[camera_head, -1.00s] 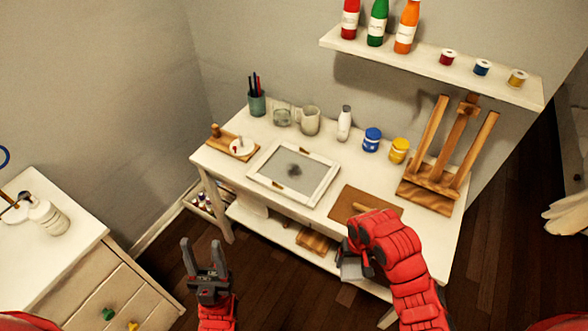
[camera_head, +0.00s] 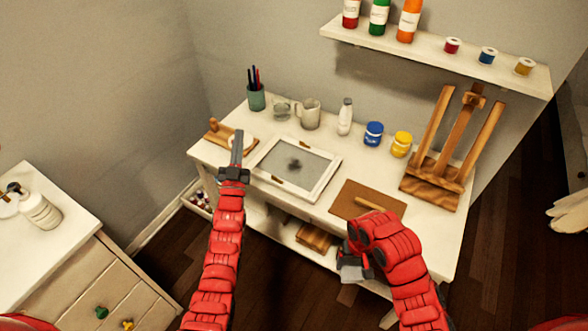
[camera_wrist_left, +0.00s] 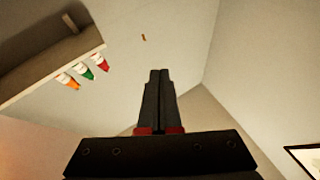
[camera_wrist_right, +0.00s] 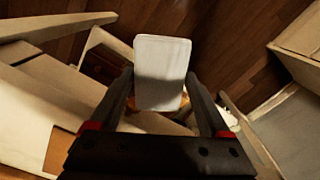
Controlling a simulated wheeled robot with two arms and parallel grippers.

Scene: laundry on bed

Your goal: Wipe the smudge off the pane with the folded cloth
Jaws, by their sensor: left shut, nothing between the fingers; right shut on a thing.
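The pane (camera_head: 318,165) lies flat on the white table in a white frame with two brown clips. A dark smudge (camera_head: 294,164) sits near its middle. My right gripper (camera_wrist_right: 162,95) is shut on the pale folded cloth (camera_wrist_right: 162,60). The cloth (camera_head: 352,268) also shows in the head view, in front of the table's edge and apart from the pane. The red wrist hides part of that gripper. My left gripper (camera_head: 238,142) is shut and empty, its fingers upward, by the left side of the frame. Its closed fingers (camera_wrist_left: 160,80) fill the left wrist view's middle.
A brown board (camera_head: 350,195) with a wooden stick lies right of the frame. An easel (camera_head: 445,160), blue jar (camera_head: 373,136), yellow jar (camera_head: 402,145), white bottle (camera_head: 345,118), mug (camera_head: 309,115) and pen cup (camera_head: 257,98) stand around it. A shelf (camera_head: 430,52) hangs above.

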